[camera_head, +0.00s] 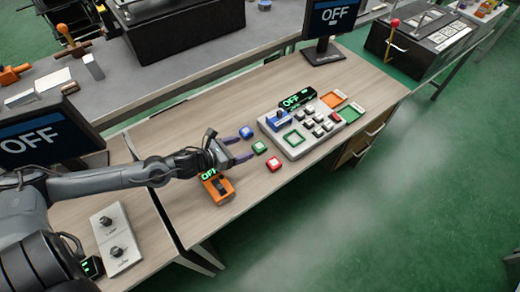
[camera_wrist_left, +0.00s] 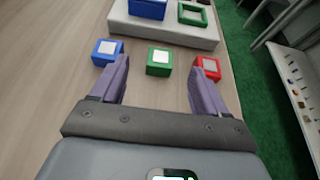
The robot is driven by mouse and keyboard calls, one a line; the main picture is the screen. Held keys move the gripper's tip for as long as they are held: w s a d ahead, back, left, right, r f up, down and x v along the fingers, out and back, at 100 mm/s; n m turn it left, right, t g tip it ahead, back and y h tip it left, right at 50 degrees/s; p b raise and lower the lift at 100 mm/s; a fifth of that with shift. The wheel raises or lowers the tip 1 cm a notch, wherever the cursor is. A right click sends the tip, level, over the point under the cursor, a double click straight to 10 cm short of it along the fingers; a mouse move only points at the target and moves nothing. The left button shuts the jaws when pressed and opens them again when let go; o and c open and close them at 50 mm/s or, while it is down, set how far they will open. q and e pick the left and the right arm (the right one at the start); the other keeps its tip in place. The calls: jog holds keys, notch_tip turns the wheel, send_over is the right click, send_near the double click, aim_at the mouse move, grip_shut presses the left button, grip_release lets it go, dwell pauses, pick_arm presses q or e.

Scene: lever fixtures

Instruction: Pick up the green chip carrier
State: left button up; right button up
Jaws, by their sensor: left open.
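The green chip carrier (camera_head: 259,147) is a small green block with a white top, lying on the wooden table between a blue one (camera_head: 246,132) and a red one (camera_head: 273,164). In the left wrist view the green chip carrier (camera_wrist_left: 159,62) sits centred beyond my fingertips, with the blue carrier (camera_wrist_left: 107,52) at left and the red carrier (camera_wrist_left: 207,68) at right. My left gripper (camera_head: 243,146) is open and empty, its purple fingers (camera_wrist_left: 160,75) spread toward the green carrier. The right gripper does not show.
A grey fixture board (camera_head: 292,148) with green and orange frames and several switches lies just beyond the carriers. An orange switch box (camera_head: 218,188) reading OFF sits near my left wrist. A monitor (camera_head: 331,22) stands at the back edge. Table is clear right of the red carrier.

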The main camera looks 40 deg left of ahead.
aim_at(260, 146)
pick_arm(q)
jog(key=x, duration=0.3)
jog(key=shift+s+f+b, duration=0.1)
jog(key=shift+f+b, duration=0.05)
jog(key=shift+b, duration=0.25)
jog(key=shift+w+d+f, duration=0.15)
jog(key=shift+w+d, duration=0.05)
jog(key=shift+w, duration=0.4)
jog(key=shift+w+d+f+b, duration=0.1)
jog(key=shift+w+f+b, duration=0.2)
jog(key=shift+f+b, duration=0.1)
jog(key=shift+b+x, duration=0.6)
jog(key=shift+x, duration=1.55)
jog(key=shift+s+d+f, duration=0.1)
jog(key=shift+s+f, duration=0.05)
jog(key=c, duration=1)
jog(key=shift+c, duration=0.2)
